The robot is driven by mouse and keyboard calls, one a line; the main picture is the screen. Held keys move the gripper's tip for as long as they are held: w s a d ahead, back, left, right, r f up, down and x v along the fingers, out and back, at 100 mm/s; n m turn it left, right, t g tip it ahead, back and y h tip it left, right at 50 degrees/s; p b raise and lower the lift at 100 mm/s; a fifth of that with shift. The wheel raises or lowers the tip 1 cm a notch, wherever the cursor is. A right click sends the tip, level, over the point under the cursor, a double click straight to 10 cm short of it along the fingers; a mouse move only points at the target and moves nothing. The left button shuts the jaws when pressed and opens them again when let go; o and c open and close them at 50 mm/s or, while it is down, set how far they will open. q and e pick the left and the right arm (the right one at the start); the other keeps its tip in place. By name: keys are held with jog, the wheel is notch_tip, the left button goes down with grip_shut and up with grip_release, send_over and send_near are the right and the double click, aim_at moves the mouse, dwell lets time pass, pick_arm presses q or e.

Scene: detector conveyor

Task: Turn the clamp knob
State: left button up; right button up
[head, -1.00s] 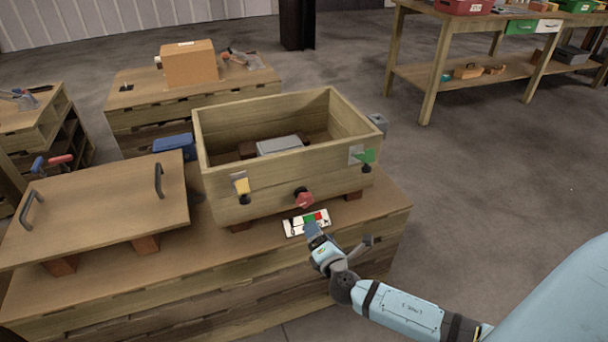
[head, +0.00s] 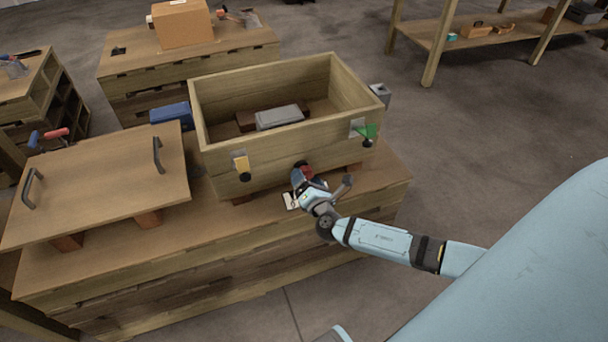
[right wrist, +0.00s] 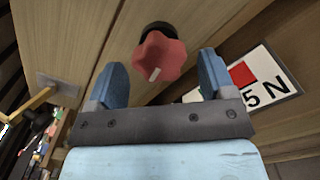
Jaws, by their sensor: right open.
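The clamp knob (right wrist: 160,57) is a red lobed knob with a white mark and a black collar, on the front wall of the wooden box (head: 290,174). In the head view the red knob (head: 306,171) is partly hidden by my right gripper (head: 298,180). In the right wrist view my right gripper (right wrist: 162,80) is open, with one blue finger on each side of the knob's near part. I see a gap between the knob and each finger. My left gripper is not in view.
A white card (right wrist: 262,80) with a red square lies below the knob. A yellow tab (head: 242,165) and a green tab (head: 367,131) sit on the box front. A grey block (head: 280,117) lies inside the box. A handled wooden lid (head: 95,190) rests left of it.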

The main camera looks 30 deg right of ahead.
jog(key=shift+x, duration=1.25)
jog(key=c, duration=0.9)
